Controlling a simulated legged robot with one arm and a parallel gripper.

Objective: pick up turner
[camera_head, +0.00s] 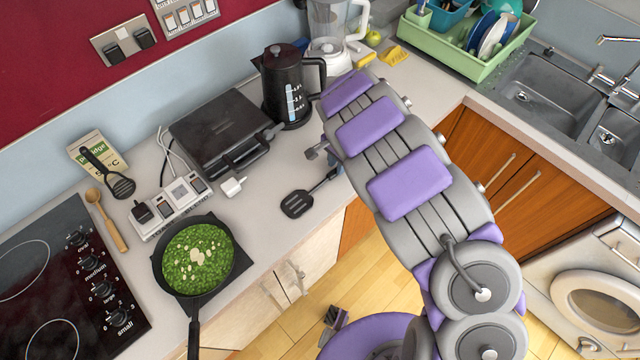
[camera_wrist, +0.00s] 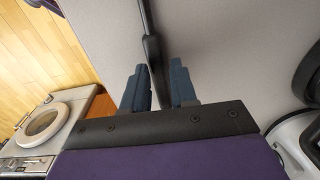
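The turner (camera_head: 297,203) is black with a slotted head. It lies on the counter near the front edge, with its handle running up and right toward my arm. My gripper (camera_head: 320,152) is at the handle end and is mostly hidden behind my arm in the head view. In the wrist view the black handle (camera_wrist: 152,52) passes between the two blue-grey fingers of my gripper (camera_wrist: 158,82). The fingers stand apart, with a visible gap on the right of the handle. Whether the left finger touches the handle is unclear.
A pan with green food (camera_head: 198,255) stands left of the turner. A black grill (camera_head: 222,130) and a kettle (camera_head: 287,85) stand behind it. A white plug (camera_head: 232,187) lies nearby. A second black utensil (camera_head: 122,186) leans at the far left. The counter around the turner is clear.

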